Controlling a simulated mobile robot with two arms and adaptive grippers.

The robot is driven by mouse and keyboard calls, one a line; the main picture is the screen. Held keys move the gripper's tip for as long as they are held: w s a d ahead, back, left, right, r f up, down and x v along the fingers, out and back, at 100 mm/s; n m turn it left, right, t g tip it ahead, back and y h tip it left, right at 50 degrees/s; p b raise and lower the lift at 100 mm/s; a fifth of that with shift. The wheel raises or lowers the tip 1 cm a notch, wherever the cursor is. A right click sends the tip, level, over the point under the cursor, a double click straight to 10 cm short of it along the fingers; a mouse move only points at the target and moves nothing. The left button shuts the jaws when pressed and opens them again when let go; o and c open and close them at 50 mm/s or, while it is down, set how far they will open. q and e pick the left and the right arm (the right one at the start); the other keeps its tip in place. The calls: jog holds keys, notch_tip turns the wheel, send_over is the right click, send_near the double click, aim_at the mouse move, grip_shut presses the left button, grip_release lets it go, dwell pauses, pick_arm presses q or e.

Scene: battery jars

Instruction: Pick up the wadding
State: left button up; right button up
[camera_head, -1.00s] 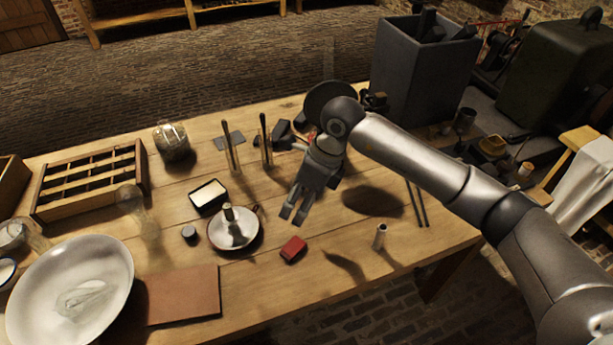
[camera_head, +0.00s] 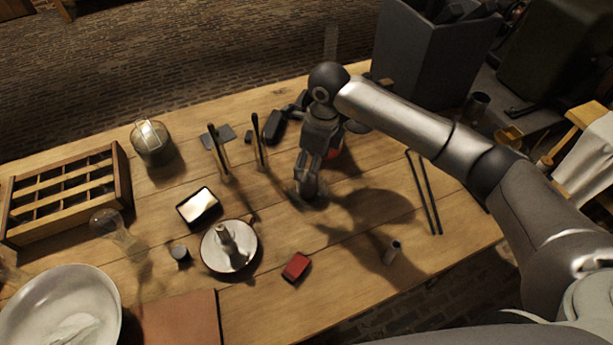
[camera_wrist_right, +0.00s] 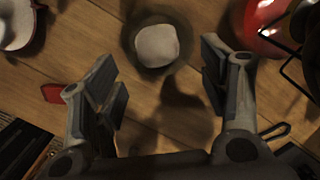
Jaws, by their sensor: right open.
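A pale, rounded wad, which looks like the wadding (camera_wrist_right: 157,45), sits in a small dark round dish (camera_wrist_right: 128,42) in the right wrist view. My right gripper (camera_wrist_right: 163,82) is open, with its two fingers apart and nothing between them. The wad lies just beyond the fingertips, between their lines. In the head view my right gripper (camera_head: 306,188) points down low over the middle of the table and largely hides the dish and wad. My left gripper is in neither view.
A red rounded object (camera_wrist_right: 262,25) is close beside the right finger. A red box (camera_head: 297,266), a white candle dish (camera_head: 213,255) and upright thin tools (camera_head: 260,150) stand nearby. Two dark rods (camera_head: 423,190) lie right. Bare wood lies in front of the gripper.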

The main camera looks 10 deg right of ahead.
jog(key=shift+s+a+f, duration=0.15)
jog(key=shift+f, duration=1)
jog(key=f, duration=0.1)
jog(key=f+p, duration=0.1)
jog(key=f, duration=0.1)
jog(key=shift+w+a+f+p, duration=0.25)
jog(key=shift+a+f+p, duration=0.05)
jog(key=shift+a+p, duration=0.1)
jog(key=shift+f, duration=0.6)
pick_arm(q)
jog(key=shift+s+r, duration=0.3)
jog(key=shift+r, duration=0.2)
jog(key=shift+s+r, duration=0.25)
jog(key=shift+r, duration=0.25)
pick_arm(e)
jog(key=c, duration=0.9)
jog(key=shift+w, duration=0.1)
